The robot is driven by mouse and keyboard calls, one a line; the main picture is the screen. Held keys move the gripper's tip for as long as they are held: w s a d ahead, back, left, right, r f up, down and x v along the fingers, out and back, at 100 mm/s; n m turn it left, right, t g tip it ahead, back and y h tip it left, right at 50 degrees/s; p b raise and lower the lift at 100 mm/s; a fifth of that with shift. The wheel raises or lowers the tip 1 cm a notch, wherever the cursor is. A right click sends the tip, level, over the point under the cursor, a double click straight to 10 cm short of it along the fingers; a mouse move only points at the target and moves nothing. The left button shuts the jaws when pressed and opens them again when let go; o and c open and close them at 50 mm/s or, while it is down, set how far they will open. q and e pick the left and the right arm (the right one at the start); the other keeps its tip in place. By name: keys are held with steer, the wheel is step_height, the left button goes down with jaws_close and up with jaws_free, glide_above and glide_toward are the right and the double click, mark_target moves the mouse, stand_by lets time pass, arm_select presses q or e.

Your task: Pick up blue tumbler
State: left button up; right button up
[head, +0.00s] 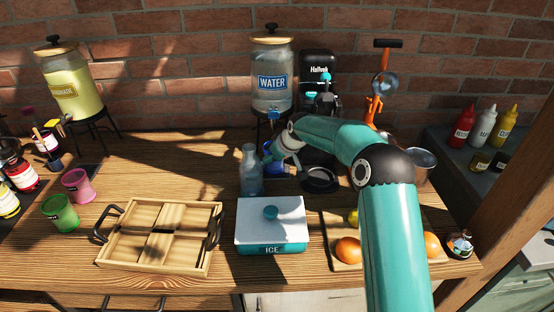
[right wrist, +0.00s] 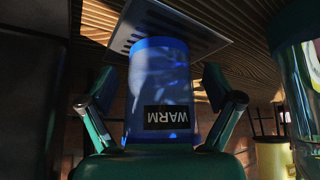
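The blue tumbler (head: 268,152) stands beneath the tap of the water dispenser in the head view, partly hidden behind my right wrist. In the right wrist view the tumbler (right wrist: 160,75) appears upside down, with a black "WARM" label, its base on a slotted metal drip tray (right wrist: 165,28). My right gripper (right wrist: 158,85) is open, with one finger on each side of the tumbler. A gap shows between each finger and the tumbler's wall. In the head view the right gripper (head: 279,158) is small and partly covered by its own arm. My left gripper is not in view.
A clear glass bottle (head: 250,175) stands just left of the tumbler. The water dispenser (head: 272,75) is behind it, and a black pan (head: 320,179) lies to the right. An ice box (head: 270,248) and a wooden tray (head: 120,255) are in front.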

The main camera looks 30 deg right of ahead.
steer(key=c, duration=1.2)
steer(key=shift+s+r, duration=0.1)
steer(key=shift+c, duration=0.3)
